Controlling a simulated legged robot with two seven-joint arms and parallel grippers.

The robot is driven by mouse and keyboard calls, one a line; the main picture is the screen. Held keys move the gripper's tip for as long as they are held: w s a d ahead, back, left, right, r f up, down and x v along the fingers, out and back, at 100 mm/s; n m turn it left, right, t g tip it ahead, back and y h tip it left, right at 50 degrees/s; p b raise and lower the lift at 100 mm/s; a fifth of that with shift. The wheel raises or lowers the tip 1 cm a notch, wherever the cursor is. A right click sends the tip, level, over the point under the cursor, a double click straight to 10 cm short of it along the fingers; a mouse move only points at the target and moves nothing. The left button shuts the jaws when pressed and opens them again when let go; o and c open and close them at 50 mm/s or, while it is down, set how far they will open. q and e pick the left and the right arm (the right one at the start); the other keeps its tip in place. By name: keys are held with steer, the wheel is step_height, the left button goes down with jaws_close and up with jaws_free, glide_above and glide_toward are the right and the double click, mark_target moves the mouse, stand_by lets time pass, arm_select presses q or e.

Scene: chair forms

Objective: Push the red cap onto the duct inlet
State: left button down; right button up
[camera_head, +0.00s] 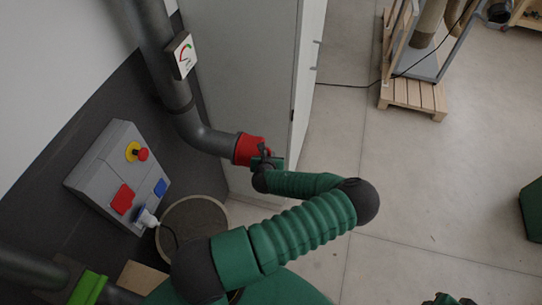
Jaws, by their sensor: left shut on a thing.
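The grey duct (207,138) comes down the wall and bends to the right, ending in an inlet that the red cap covers from this view. The red cap (246,149) is at the duct's end, in line with it, with no clear gap visible. I cannot tell how deep it sits. My left gripper (264,160) is shut on the right side of the cap; its fingers are small and partly hidden by my own wrist. My right gripper is not clearly visible.
A grey control box (118,177) with coloured buttons is at left, beside a round bin (193,226). A pale cabinet (248,75) stands behind the cap. A pallet (412,96) is at upper right. Open floor lies at right.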

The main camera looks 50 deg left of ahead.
arm_select(q)
steer(key=shift+s+a, duration=0.15)
steer(key=c, duration=1.4)
jaws_free()
steer(key=shift+o, duration=0.2)
steer(key=shift+r, duration=0.1)
